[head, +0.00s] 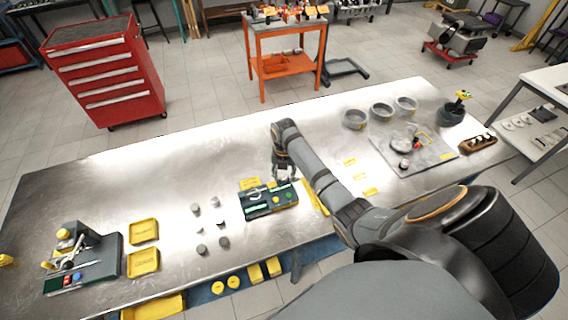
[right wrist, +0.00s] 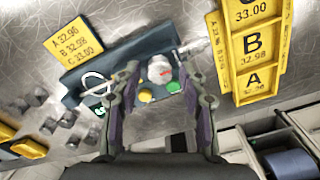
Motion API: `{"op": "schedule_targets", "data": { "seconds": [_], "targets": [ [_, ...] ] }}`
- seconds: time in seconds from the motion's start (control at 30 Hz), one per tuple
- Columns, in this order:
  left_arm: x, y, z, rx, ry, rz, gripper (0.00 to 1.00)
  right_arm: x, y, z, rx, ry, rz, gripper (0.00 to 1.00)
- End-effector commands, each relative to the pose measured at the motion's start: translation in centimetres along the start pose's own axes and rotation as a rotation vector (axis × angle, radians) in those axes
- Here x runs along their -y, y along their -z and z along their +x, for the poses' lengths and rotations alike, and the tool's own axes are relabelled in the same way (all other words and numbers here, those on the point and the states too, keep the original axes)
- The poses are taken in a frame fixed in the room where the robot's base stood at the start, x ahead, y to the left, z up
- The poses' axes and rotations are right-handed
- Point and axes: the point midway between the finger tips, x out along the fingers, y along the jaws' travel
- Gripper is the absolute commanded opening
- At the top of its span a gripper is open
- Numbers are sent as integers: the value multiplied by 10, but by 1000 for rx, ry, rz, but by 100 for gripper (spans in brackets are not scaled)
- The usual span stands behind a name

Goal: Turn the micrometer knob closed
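The micrometer bench (head: 266,203) is a dark block on the metal table, with a green display and coloured buttons. In the right wrist view the dark block (right wrist: 118,55) carries a light curved micrometer frame (right wrist: 96,80) on its left. My right gripper (head: 286,177) is above the block, pointing down. In the wrist view the right gripper (right wrist: 157,78) is open, with the knob showing between its fingers. I cannot tell whether they touch it. My left gripper is not in view.
A yellow label card (right wrist: 74,40) and a yellow A-B-C tray (right wrist: 252,50) flank the block. Several small grey cylinders (head: 201,249) stand to its left. Yellow trays (head: 144,231) and a second fixture (head: 82,263) are farther left. Grey rings (head: 381,111) stand at right.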

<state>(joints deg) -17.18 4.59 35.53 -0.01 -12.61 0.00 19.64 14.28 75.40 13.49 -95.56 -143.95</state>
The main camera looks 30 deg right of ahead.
Motion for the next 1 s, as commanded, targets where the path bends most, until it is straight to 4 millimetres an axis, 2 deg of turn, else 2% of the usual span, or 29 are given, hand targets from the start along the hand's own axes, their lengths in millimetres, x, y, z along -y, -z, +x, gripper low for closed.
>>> {"op": "schedule_targets", "data": {
  "seconds": [0.37,0.47,0.7,0.8,1.0],
  "targets": [
    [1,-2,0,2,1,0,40,-1,-1,-6,3,-2,1,50],
    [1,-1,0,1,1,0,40,-1,-2,-23,6,-3,0,50],
    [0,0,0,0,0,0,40,-1,-2,-82,6,-3,0,50],
    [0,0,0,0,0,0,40,-1,-1,-101,4,-3,0,50],
    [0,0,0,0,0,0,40,0,-1,-119,1,0,1,50]
  ]
}}
